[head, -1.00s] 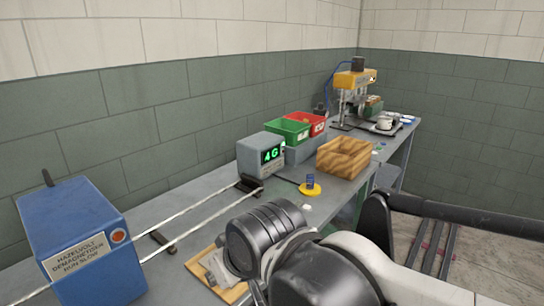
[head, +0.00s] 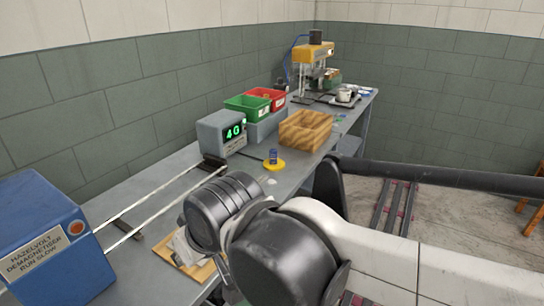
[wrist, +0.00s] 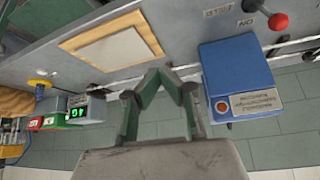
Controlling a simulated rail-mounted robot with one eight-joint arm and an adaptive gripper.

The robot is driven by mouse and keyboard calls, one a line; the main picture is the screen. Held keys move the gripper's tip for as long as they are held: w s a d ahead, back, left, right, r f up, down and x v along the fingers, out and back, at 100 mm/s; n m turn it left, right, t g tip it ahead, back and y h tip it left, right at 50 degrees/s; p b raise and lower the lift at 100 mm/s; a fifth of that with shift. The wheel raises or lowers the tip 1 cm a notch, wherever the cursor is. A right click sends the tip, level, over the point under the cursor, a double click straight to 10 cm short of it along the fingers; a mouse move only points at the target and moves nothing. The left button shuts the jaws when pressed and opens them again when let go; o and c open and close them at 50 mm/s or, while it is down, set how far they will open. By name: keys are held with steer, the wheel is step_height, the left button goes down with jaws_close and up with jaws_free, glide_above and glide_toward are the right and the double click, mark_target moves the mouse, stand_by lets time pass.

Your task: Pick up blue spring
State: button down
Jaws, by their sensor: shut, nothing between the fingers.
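The blue spring (head: 273,157) is a small dark blue upright piece on a round yellow base (head: 268,165) on the bench, in front of the wooden tray. In the wrist view the yellow base (wrist: 38,83) is small at the far left edge; the spring's detail is too small to tell there. My gripper (wrist: 167,74) is shut and empty, its fingers meeting at the tips in the wrist view. It is well apart from the spring, between the blue box and the green display. In the head view my arm hides the gripper.
A blue demagnetiser box (head: 52,240) stands at the near left, with two pale rods running to a block beside the grey display unit (head: 220,133). Green (head: 246,106) and red (head: 266,96) bins and a wooden tray (head: 306,130) stand behind. A press (head: 313,65) is at the far end.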

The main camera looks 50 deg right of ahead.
steer(key=c, duration=2.4)
jaws_free()
steer(key=o, duration=1.1)
steer(key=shift+o, duration=0.2)
